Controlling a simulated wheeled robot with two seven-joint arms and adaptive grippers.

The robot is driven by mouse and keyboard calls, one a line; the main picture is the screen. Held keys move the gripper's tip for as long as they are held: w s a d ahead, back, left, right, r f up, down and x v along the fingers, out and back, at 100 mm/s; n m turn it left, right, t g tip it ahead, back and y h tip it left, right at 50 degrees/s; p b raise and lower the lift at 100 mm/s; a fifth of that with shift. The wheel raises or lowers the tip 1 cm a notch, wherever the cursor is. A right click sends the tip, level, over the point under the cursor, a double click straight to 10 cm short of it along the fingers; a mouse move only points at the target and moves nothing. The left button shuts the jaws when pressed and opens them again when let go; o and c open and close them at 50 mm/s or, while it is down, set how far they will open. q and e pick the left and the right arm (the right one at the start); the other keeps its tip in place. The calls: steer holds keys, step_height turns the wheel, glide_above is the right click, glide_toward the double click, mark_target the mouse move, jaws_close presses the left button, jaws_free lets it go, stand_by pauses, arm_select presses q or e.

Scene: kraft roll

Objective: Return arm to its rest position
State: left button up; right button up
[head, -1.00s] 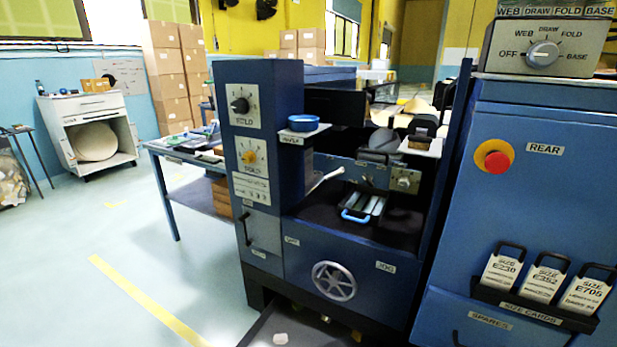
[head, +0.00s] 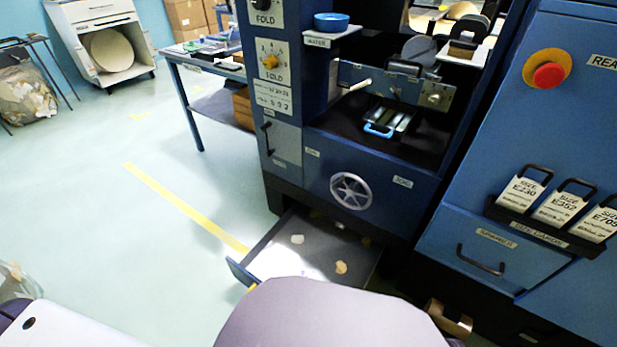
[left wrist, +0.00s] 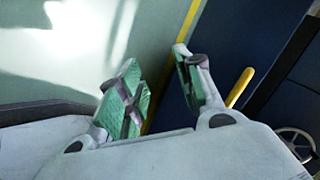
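My left gripper (left wrist: 156,58) shows in the left wrist view with its two green-padded fingers spread apart and nothing between them. Behind it are the pale floor, a yellow floor line and a dark blue panel. A yellow bar (left wrist: 240,88) stands just right of the fingers, apart from them. In the head view, a white link of mine (head: 65,325) is at the lower left and a grey-purple part of mine (head: 330,318) covers the bottom centre. Neither gripper shows in the head view, and my right gripper is in no view.
An open drawer (head: 265,240) with several scraps juts from the blue machine (head: 375,175), low in front of me. The handwheel (head: 351,191) is above it. Size cards (head: 560,208) and a red button (head: 548,75) are at right. Open floor (head: 90,190) lies left.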

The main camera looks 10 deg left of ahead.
arm_select(q)
steer(key=w+d+r+n+g+h, duration=0.1)
steer(key=w+d+r+n+g, duration=0.1)
steer(key=w+d+r+n, duration=0.3)
steer(key=w+d+r+n+g+h, duration=0.1)
steer(key=w+d+r+n+g, duration=0.2)
steer(key=d+r, duration=1.1)
step_height(320, 180, up, 8)
steer(key=w+n+p, duration=0.1)
steer(key=n, duration=0.2)
steer(key=shift+w, duration=0.35)
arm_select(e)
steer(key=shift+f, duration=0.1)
arm_select(q)
steer(key=shift+a+f+p, duration=0.1)
steer(key=shift+f+p, duration=0.15)
steer(key=shift+p, duration=0.65)
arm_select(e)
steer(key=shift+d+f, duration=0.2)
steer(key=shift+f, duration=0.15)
